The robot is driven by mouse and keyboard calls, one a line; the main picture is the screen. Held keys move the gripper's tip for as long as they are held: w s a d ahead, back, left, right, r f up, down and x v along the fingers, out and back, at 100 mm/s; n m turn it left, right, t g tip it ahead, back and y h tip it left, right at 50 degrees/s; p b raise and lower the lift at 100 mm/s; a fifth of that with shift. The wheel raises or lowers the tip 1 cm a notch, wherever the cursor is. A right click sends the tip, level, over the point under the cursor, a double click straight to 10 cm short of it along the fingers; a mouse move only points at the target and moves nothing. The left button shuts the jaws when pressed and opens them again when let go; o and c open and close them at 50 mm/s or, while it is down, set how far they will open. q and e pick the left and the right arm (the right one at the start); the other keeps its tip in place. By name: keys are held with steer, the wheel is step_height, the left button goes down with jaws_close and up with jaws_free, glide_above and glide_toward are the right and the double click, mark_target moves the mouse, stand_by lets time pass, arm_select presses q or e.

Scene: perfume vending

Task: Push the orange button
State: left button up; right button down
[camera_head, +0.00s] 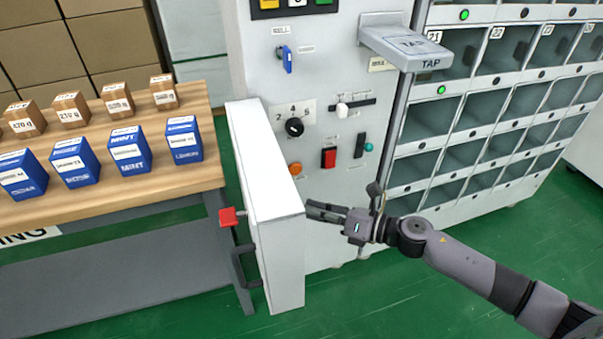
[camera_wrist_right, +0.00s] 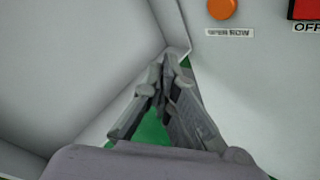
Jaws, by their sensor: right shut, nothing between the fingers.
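The orange button (camera_head: 295,169) is a small round knob low on the machine's grey front panel, just right of the open white door. In the right wrist view the orange button (camera_wrist_right: 222,9) is at the top, above a small label. My right gripper (camera_head: 309,209) is shut and empty, below the button and beside the door's edge. In the right wrist view the fingertips of my right gripper (camera_wrist_right: 170,58) meet below and left of the button, apart from it. My left gripper is not in view.
The white door (camera_head: 272,200) stands open left of the panel. A red switch (camera_head: 329,158) is right of the button; its label reads OFF in the wrist view. A black dial (camera_head: 294,127) sits above. A wooden table (camera_head: 200,110) with blue and brown boxes stands left.

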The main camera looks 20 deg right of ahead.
mark_target(295, 169)
steer(key=shift+w, duration=0.1)
